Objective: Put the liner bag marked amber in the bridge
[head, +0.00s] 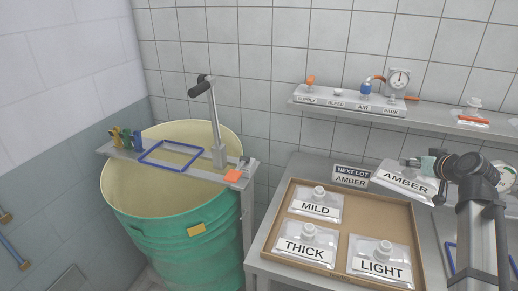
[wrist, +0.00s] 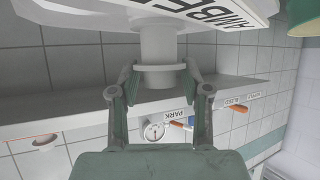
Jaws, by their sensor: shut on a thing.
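The liner bag marked AMBER (head: 405,182) hangs in the air beyond the right back corner of the cardboard tray. In the wrist view its printed face (wrist: 225,12) shows at the top, with its white spout (wrist: 158,48) pointing toward me. My gripper (head: 430,163) is shut on the spout; the two fingers (wrist: 160,76) sit on either side of its neck. The bridge (head: 205,174) is a grey bar lying across the top of the green drum at left. It carries a blue rectangular frame (head: 170,156), an upright post with a dark handle and an orange tab.
The cardboard tray (head: 264,250) holds bags marked MILD (head: 315,207), THICK (head: 304,247) and LIGHT (head: 380,268). A NEXT LOT AMBER sign (head: 351,176) stands behind it. A shelf (head: 440,118) with valves and a gauge runs along the wall. The open drum (head: 180,250) stands left.

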